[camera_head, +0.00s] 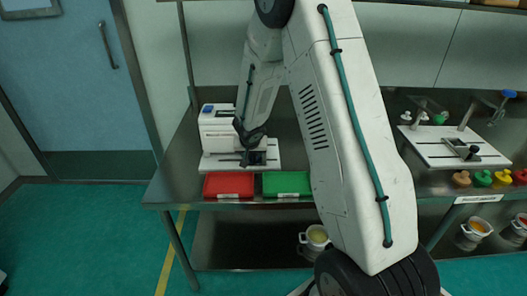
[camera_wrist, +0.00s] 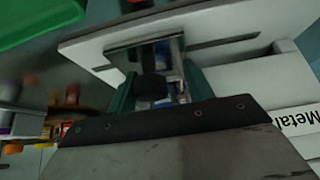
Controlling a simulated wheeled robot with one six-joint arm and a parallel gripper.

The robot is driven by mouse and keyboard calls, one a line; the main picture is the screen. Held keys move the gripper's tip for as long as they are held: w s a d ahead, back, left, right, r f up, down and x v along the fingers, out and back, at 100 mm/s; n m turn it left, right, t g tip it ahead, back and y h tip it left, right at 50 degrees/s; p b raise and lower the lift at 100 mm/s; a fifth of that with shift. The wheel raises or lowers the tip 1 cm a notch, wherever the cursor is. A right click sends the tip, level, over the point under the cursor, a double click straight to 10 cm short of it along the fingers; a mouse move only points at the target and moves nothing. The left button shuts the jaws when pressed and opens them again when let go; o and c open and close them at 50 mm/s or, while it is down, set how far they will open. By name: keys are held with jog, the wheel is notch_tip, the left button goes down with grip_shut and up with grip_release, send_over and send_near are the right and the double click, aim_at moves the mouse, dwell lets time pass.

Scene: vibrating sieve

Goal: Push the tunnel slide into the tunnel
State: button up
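The tunnel looks to be the white box-shaped machine (camera_head: 216,118) on the left part of the metal bench. The tunnel slide, a metal piece with a dark block, sits on the white slotted base in front of it; it shows in the wrist view (camera_wrist: 148,55). My gripper (camera_head: 252,143) is down at the slide, its end dark and small in the head view. In the wrist view the green fingers of my gripper (camera_wrist: 160,92) stand apart, with the dark block and something blue between them. Whether they touch the slide is unclear. The tunnel opening is hidden.
A red tray (camera_head: 229,185) and a green tray (camera_head: 286,184) lie at the bench's front edge. A second slotted white board (camera_head: 440,147) stands at the right, near several coloured knobs. White pots (camera_head: 316,238) stand on the lower shelf. The floor at the left is clear.

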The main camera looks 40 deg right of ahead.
jog(key=shift+w+a, duration=0.8)
jog(key=shift+a, duration=0.4)
jog(key=shift+w+a, duration=0.85)
jog(key=shift+a, duration=0.4)
jog(key=shift+w+a, duration=0.8)
jog(key=shift+a, duration=0.4)
jog(key=o, duration=1.1)
jog(key=shift+r, duration=0.1)
jog(key=shift+v, duration=4.45)
jog(key=shift+d, duration=0.1)
